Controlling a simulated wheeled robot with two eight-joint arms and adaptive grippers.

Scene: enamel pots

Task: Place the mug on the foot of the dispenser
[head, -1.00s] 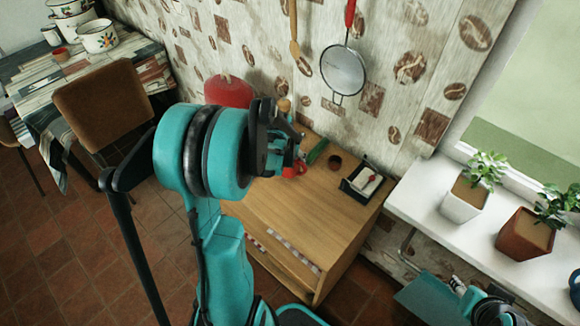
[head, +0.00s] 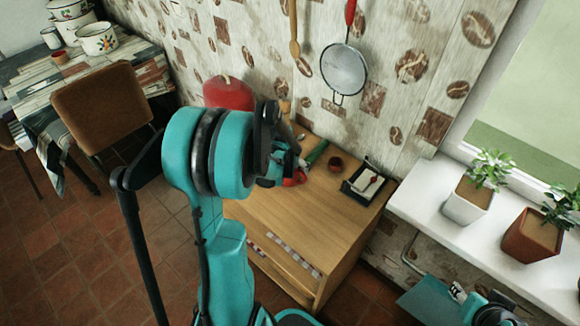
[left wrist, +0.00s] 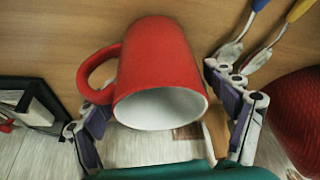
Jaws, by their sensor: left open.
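The red mug (left wrist: 160,75) fills the middle of the left wrist view, its open mouth facing the lower edge and its handle to the left. In the head view only a little of the mug (head: 296,179) shows, behind my left gripper (head: 284,160), over the wooden cabinet top. In the left wrist view the open fingers of my left gripper (left wrist: 158,85) stand on both sides of the mug; contact cannot be told. A red rounded vessel (head: 228,93) behind my arm may be the dispenser; its foot is hidden. My right gripper (head: 458,290) is partly seen at the lower right.
A green object (head: 317,152), a small dark red cup (head: 335,164) and a black tray (head: 378,194) stand on the cabinet (head: 310,225). Its front half is clear. A sieve (head: 343,70) hangs on the wall. Potted plants (head: 468,200) stand on the sill at the right.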

